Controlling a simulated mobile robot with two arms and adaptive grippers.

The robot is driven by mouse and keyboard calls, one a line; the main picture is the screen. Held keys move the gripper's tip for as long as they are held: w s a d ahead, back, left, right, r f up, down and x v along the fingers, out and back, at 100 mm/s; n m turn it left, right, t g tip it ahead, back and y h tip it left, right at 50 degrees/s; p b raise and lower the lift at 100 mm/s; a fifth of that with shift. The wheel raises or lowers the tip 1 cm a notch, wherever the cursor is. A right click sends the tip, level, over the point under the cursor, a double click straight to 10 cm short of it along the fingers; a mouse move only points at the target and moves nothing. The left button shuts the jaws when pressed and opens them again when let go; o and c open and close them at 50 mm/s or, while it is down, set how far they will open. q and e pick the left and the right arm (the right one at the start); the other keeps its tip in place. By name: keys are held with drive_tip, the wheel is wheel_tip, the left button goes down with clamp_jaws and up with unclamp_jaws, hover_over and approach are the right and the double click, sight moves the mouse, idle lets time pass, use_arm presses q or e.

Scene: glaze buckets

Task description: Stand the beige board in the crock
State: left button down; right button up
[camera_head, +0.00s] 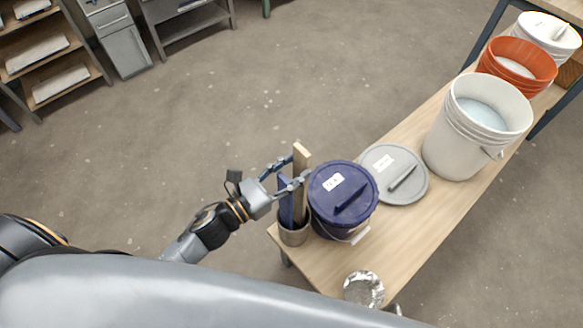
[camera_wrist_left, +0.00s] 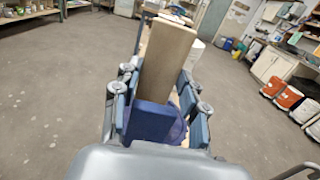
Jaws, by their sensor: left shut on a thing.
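The beige board (camera_head: 301,168) stands roughly upright between the fingers of my left gripper (camera_head: 285,176), which is shut on it. Its lower end reaches down to the mouth of the crock (camera_head: 293,237); whether it rests on the bottom is hidden. A blue board (camera_head: 285,203) stands in the same crock, beside the beige one. In the left wrist view the beige board (camera_wrist_left: 168,62) rises between the finger pads, with the blue board (camera_wrist_left: 152,121) nearer the camera. My right gripper is not in view.
A dark blue lidded bucket (camera_head: 343,196) stands close right of the crock. A grey lid (camera_head: 394,174), white bucket (camera_head: 478,126), orange bucket (camera_head: 516,66) and another white bucket (camera_head: 548,38) line the bench (camera_head: 425,222). A shiny metal object (camera_head: 363,289) is at the front edge.

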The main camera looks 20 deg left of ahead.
sight(283, 187)
use_arm(q)
drive_tip(key=shift+f+b, duration=1.9)
drive_tip(key=shift+f, duration=0.25)
drive_tip(key=c, duration=0.7)
unclamp_jaws()
drive_tip(key=shift+o, duration=0.2)
drive_tip(key=shift+c, duration=0.3)
drive_tip(key=shift+s+a, duration=0.1)
drive_tip(key=shift+s, duration=0.05)
drive_tip(key=shift+b+v, duration=0.35)
drive_tip(key=shift+v, duration=1.9)
drive_tip(key=shift+b+v, duration=0.65)
drive_tip(key=shift+v, duration=1.9)
drive_tip(key=shift+f, duration=0.1)
